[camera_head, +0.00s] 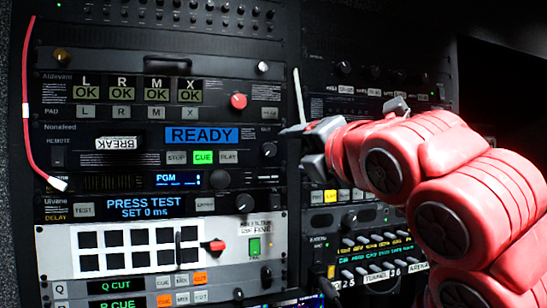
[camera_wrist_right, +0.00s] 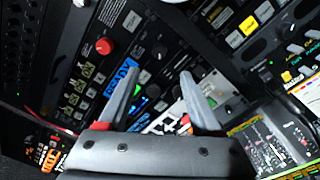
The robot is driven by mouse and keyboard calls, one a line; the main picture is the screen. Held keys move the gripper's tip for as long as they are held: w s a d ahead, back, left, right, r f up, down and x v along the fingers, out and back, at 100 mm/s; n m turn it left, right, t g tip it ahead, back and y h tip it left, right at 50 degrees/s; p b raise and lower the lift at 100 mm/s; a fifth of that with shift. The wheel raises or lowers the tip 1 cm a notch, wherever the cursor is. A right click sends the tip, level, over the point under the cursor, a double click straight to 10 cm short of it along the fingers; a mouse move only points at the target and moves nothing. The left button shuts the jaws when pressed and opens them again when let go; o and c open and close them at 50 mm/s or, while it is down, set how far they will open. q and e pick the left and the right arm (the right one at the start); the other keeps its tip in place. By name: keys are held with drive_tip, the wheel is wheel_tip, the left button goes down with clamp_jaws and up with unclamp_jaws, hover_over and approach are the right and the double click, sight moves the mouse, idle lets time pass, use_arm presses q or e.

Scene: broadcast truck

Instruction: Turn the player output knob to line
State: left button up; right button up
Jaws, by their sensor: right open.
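The player unit has a blue READY display (camera_head: 202,136) and STOP, CUE and PLAY buttons. Its output knob (camera_head: 268,150) is a dark round knob at the unit's right end, by the OUT label. In the right wrist view, the open fingers (camera_wrist_right: 157,76) point at the panels, with the READY display (camera_wrist_right: 118,85) by the left finger. My left gripper is out of view.
A red knob (camera_head: 238,101) sits above the player unit. Below it are the PGM unit with a dark knob (camera_head: 220,179), the delay unit, and a white panel (camera_head: 60,245) with a red lever. A red cable (camera_head: 24,95) hangs at the left. The right rack stands behind my arm.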

sight(270, 150)
drive_tip(key=p+x, duration=0.2)
drive_tip(key=x, duration=0.9)
drive_tip(key=shift+w+a, duration=0.15)
drive_tip(key=shift+w, duration=0.15)
clamp_jaws()
